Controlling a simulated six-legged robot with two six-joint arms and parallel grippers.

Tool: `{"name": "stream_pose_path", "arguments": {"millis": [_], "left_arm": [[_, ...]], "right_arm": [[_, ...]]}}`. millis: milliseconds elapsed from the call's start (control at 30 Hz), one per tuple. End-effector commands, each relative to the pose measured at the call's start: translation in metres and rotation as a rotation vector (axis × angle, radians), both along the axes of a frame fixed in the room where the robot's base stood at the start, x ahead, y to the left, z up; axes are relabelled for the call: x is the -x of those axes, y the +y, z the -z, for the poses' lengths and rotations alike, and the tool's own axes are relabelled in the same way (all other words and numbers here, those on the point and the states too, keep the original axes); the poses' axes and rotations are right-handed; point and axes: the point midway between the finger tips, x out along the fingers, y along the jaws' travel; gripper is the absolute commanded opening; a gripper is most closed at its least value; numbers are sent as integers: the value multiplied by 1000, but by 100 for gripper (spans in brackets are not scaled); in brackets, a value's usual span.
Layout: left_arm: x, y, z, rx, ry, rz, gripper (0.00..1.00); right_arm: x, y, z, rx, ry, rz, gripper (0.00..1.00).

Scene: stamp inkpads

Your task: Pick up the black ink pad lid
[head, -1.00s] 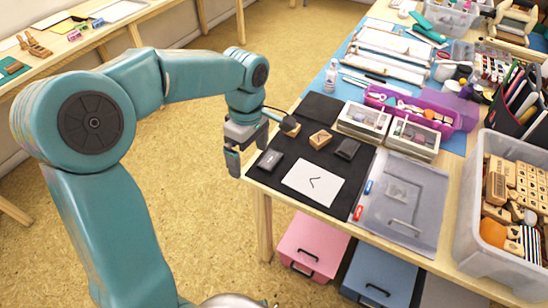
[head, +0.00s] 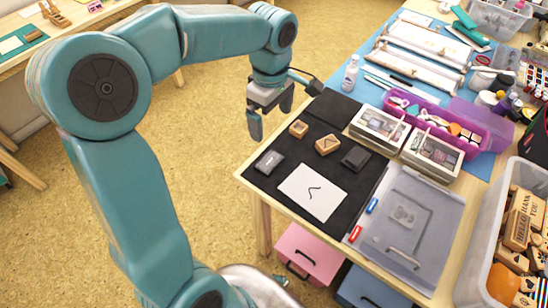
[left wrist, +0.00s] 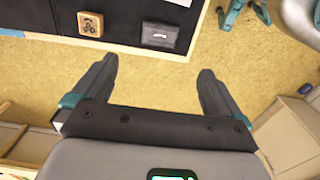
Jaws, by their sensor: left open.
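Two dark, flat ink pads lie on the black mat (head: 262,185). The left pad (head: 269,161) has a small pale label on its lid; the right pad (head: 355,158) is darker. Which lid is the black one I cannot tell for sure. My left gripper (head: 271,112) is open and empty, beyond the table's left edge and apart from both pads. In the left wrist view, the open fingers (left wrist: 158,68) hang over the floor, with a labelled pad (left wrist: 160,35) near the table edge ahead of them. My right gripper is not in view.
Two wooden stamps (head: 327,144) (head: 298,129) and a white card (head: 312,192) lie close to the pads. Boxed pads (head: 380,128), a purple tray (head: 440,122) and a clear folder (head: 405,225) stand to the right. The floor left of the table is clear.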

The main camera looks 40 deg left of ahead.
Motion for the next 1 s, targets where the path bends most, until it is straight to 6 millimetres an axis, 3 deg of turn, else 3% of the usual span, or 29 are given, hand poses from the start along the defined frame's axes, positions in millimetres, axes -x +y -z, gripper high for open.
{"name": "stream_pose_path", "arguments": {"millis": [400,667,900,1000], "left_arm": [[7,0,91,1,5,0,100],[5,0,113,0,4,0,100],[3,1,151,0,4,0,100],[2,1,158,1,3,0,100]], "right_arm": [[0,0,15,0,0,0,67],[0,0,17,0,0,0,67],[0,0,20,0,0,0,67],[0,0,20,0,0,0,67]]}}
